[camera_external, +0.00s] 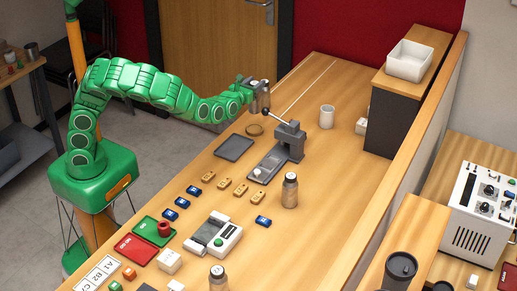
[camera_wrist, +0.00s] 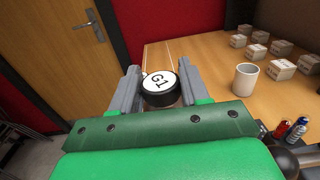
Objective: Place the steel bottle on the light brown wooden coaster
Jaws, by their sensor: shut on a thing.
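My gripper (camera_external: 259,92) is at the end of the green arm, above the far part of the wooden table, with its fingers shut on the steel bottle (camera_external: 265,103). In the wrist view the bottle's round black cap (camera_wrist: 161,88), with a white "G1" label, sits between the two grey fingers (camera_wrist: 158,80). The bottle looks upright; most of its body is hidden in the wrist view. The round light brown coaster (camera_external: 254,130) lies on the table below and slightly left of the bottle in the external view. The bottle appears apart from it.
A marker device (camera_external: 290,138) with a grey plate stands just right of the coaster. A dark tray (camera_external: 234,148) lies in front. A white mug (camera_external: 327,117) is farther right. Another capped bottle (camera_external: 290,192) stands nearer.

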